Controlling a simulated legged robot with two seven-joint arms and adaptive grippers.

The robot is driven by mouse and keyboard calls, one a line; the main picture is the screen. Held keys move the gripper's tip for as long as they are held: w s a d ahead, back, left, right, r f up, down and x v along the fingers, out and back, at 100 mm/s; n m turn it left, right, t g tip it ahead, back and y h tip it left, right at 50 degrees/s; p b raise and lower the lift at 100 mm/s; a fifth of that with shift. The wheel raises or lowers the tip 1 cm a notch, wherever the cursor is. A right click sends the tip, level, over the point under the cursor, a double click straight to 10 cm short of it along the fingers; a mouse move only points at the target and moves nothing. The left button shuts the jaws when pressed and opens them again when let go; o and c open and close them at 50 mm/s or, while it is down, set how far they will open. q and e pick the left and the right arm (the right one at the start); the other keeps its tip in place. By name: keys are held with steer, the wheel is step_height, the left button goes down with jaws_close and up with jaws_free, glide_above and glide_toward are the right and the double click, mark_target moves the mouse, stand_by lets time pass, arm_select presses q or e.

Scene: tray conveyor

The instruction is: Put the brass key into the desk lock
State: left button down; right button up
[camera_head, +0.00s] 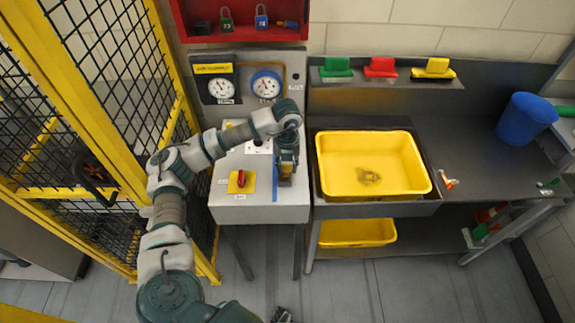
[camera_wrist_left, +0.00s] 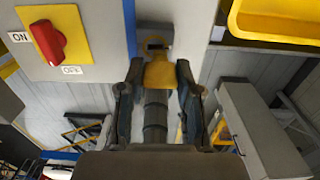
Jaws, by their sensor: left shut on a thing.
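My left gripper (camera_head: 286,177) points down over the right part of the grey control desk (camera_head: 230,205). In the left wrist view its two fingers (camera_wrist_left: 157,88) are shut on a yellow-brown piece, the brass key (camera_wrist_left: 159,73), held between the fingertips. Its far end meets a small dark part near the desk's front edge; I cannot tell whether it is in a lock. The desk lock is not clearly visible, and the gripper covers that part of the desk in the head view. A small dark part at the bottom of the head view may be my right gripper.
A red rotary switch on a yellow plate (camera_head: 242,181) sits left of the gripper. Gauges (camera_head: 266,86) stand behind. A yellow tray (camera_head: 425,185) is close on the right, and a yellow mesh fence (camera_head: 150,120) is on the left.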

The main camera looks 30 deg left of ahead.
arm_select(q)
steer(key=shift+a+f, duration=0.15)
steer(key=shift+a, duration=0.15)
steer(key=shift+r, duration=0.3)
steer(key=shift+d, duration=0.2)
steer(key=shift+a, duration=0.2)
steer(key=shift+a, duration=0.25)
steer(key=shift+d+p, duration=0.15)
steer(key=shift+p, duration=0.2)
stand_by(0.7)
